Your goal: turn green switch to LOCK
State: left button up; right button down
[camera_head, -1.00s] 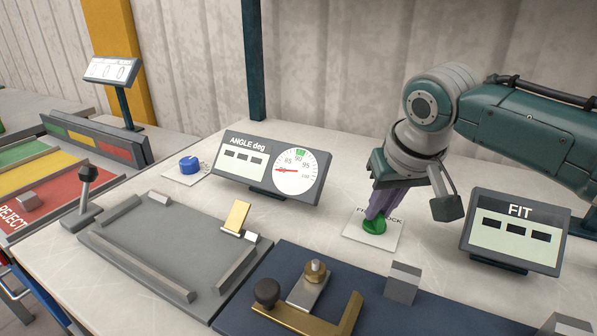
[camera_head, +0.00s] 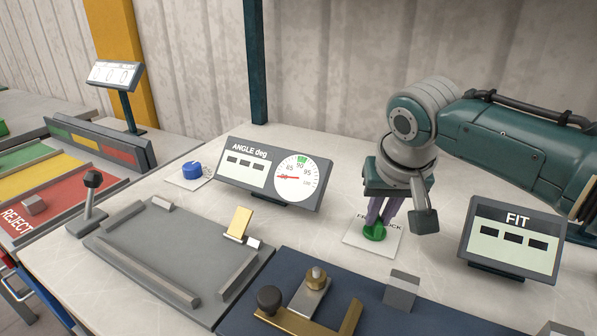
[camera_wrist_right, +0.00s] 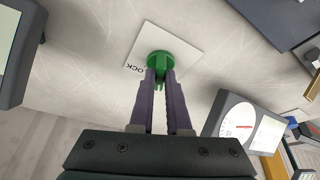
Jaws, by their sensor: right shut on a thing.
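The green switch (camera_head: 374,233) stands on a white label plate (camera_head: 359,238) on the pale bench, right of the middle in the head view. The plate's lettering is partly covered by my fingers; "OCK" shows at its right. My right gripper (camera_head: 379,222) points down from above with its purple fingers shut on the switch's green handle. In the right wrist view the two fingertips (camera_wrist_right: 160,76) close on the raised bar of the green switch (camera_wrist_right: 161,60), and "LOCK" shows beside it on the plate (camera_wrist_right: 190,44). My left gripper is not in view.
The FIT display (camera_head: 511,240) stands close to the right of my right gripper. The angle display (camera_head: 270,173) and a blue knob (camera_head: 192,170) are to the left. In front lie a grey tray (camera_head: 165,245) and a dark blue fixture plate (camera_head: 390,322) with a brass part.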

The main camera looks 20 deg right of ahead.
jog(key=shift+a+m+g+p, duration=0.15)
jog(key=shift+m+g+p, duration=0.2)
jog(key=shift+m, duration=0.55)
jog(key=shift+w+m+h, duration=0.1)
jog(key=shift+m+h, duration=0.3)
jog(key=shift+m, duration=0.1)
jog(key=m, duration=0.2)
jog(key=shift+w+a+f+m+g+h+b, duration=0.1)
jog(key=shift+a+f+m+g+h+b, duration=0.05)
jog(key=shift+m+g+h+b, duration=0.2)
jog(key=shift+w+f+m+g+b, duration=0.1)
jog(key=shift+m+g+b, duration=0.2)
jog(key=shift+m+b, duration=0.5)
jog(key=m+g+b, duration=0.1)
jog(key=m+b, duration=0.2)
jog(key=shift+w+h, duration=0.1)
jog(key=shift+h, duration=0.25)
jog(key=shift+m+g+b, duration=0.4)
jog(key=shift+m+b, duration=0.55)
jog(key=shift+b, duration=0.25)
jog(key=shift+r, duration=0.2)
